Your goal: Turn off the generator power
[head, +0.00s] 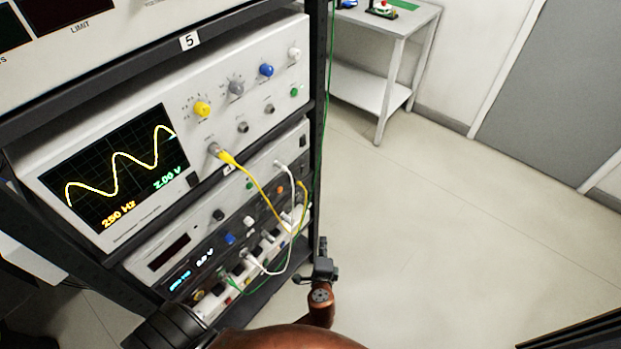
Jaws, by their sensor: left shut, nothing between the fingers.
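A rack holds stacked instruments on the left. The large white oscilloscope (215,140) has a lit screen with a yellow wave, reading 250 Hz and 2.00 V. Below it is a slim white unit (205,225) with a dark display. Under that is a dark-faced unit (262,215) with lit blue digits and a blue knob; it looks like the generator, but its label is unreadable. I cannot make out its power switch. My left gripper (322,248) is shut and empty, just right of the rack's lower front corner, apart from the controls. My right gripper is out of view.
Yellow, white and green cables (255,180) hang across the lower units' right side. A row of sockets (240,272) sits at the bottom. A grey side table (362,95) stands at the back.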

